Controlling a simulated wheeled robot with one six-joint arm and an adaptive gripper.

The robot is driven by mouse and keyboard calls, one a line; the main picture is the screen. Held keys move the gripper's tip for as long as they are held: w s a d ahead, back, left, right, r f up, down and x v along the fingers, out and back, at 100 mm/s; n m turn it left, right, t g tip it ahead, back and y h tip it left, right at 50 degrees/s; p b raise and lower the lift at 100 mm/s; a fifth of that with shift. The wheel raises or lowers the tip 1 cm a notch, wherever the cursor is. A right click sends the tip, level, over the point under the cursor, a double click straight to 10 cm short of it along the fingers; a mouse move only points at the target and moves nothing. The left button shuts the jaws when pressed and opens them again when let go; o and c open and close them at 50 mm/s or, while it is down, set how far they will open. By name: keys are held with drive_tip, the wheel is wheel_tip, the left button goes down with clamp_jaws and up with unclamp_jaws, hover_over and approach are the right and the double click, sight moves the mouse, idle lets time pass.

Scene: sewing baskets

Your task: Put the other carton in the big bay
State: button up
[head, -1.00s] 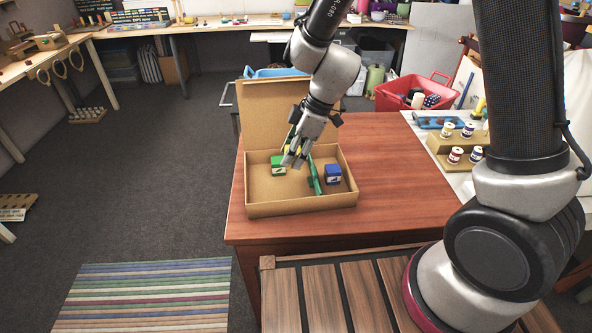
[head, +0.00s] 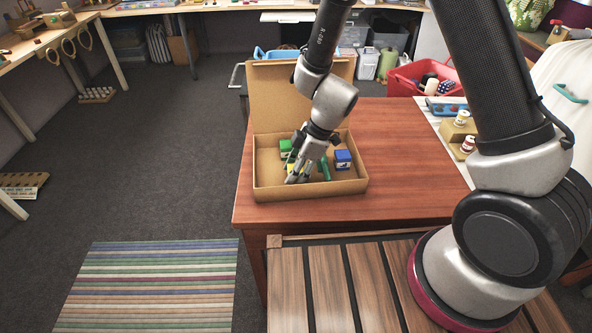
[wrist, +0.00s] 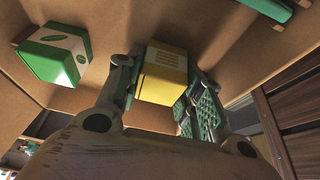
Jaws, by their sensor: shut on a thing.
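An open cardboard box (head: 262,190) stands on the table, parted by a green divider (head: 324,168) into a wider left bay and a narrower right bay. A green carton (head: 286,147) lies at the back of the left bay; it also shows in the wrist view (wrist: 55,56). A blue carton (head: 343,160) is in the right bay. My gripper (head: 297,178) reaches down into the left bay, shut on a yellow carton (wrist: 163,75), mostly hidden by the fingers in the head view. I cannot tell whether the yellow carton touches the box floor. It is apart from the green carton.
The box's raised lid (head: 285,95) stands at its back. The reddish wooden table (head: 405,150) is clear to the right of the box. A stepped stand with spools (head: 458,135) and a red basket (head: 405,80) are farther right.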

drive_tip(key=o, duration=1)
drive_tip(key=shift+f, duration=0.1)
drive_tip(key=d+r+m+t, duration=0.1)
drive_tip(key=d+r+m, duration=0.1)
drive_tip(key=d+r, duration=0.6)
drive_tip(key=d+r+m, duration=0.2)
drive_tip(key=d+r, duration=0.2)
drive_tip(key=r, duration=0.9)
drive_tip(key=s+d+r+m+t+h, duration=0.1)
drive_tip(key=s+d+r+m, duration=0.3)
drive_tip(key=d, duration=0.3)
drive_tip(key=s+d+r+m+t+h, duration=0.1)
drive_tip(key=s+d+r+m+h, duration=0.1)
drive_tip(key=s+d+r+m, duration=0.2)
drive_tip(key=s+d+r+m+t+h, duration=0.1)
drive_tip(key=s+d+r+m, duration=0.3)
drive_tip(key=s+d+m, duration=0.2)
drive_tip(key=s+d, duration=0.2)
drive_tip(key=d, duration=0.2)
drive_tip(key=shift+r+m+h, duration=0.3)
drive_tip(key=shift+r, duration=0.05)
